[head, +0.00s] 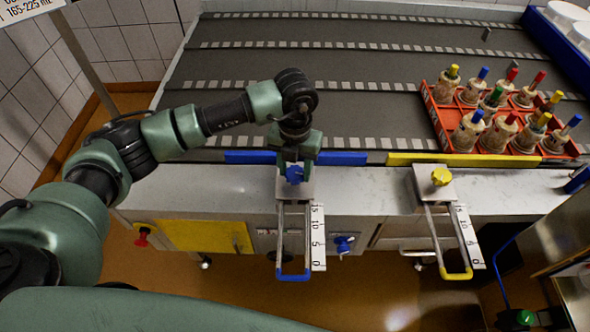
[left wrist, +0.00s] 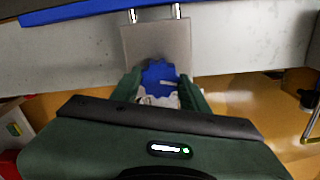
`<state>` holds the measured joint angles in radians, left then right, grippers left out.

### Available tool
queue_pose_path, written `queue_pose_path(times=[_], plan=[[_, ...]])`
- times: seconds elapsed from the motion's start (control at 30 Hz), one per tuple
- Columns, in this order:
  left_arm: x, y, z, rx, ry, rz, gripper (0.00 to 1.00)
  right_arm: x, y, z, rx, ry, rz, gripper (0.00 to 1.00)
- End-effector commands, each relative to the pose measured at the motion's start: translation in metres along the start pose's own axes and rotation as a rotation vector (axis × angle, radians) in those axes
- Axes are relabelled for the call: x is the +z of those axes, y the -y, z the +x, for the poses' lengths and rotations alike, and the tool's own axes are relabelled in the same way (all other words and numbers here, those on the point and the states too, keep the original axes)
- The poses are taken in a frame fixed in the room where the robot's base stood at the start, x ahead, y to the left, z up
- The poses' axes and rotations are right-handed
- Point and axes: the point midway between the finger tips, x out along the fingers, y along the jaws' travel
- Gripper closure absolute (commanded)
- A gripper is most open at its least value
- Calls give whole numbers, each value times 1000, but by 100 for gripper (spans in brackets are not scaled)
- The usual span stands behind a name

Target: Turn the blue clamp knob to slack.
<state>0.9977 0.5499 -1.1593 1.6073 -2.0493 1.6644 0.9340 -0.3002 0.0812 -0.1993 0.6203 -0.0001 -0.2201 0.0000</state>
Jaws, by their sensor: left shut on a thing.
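The blue clamp knob (head: 294,174) sits on a grey metal plate at the front edge of the counter, below the blue rail (head: 342,158). In the left wrist view the blue knob (left wrist: 160,78) is lobed and lies between the two green fingers. My left gripper (head: 296,165) comes down over the knob from above and is shut on it; it also shows in the left wrist view (left wrist: 160,92). A scale marked 0 to 15 (head: 318,238) and a blue-ended slide frame (head: 293,276) hang in front of the knob. My right gripper is not in view.
A yellow clamp knob (head: 440,176) sits on a similar plate to the right, below a yellow rail (head: 470,160). A red crate (head: 437,118) with several moulds with coloured tops stands on the grey conveyor (head: 340,75). A blue switch (head: 343,244) is on the counter front.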

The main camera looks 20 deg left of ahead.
Motion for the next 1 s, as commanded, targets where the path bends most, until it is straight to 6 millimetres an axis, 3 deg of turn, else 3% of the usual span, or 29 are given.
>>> queue_pose_path(times=[0.4,1.0], plan=[[1,0,-2,0,4,-243,96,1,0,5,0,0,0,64],[2,0,-2,-1,6,-299,96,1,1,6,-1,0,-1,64]])
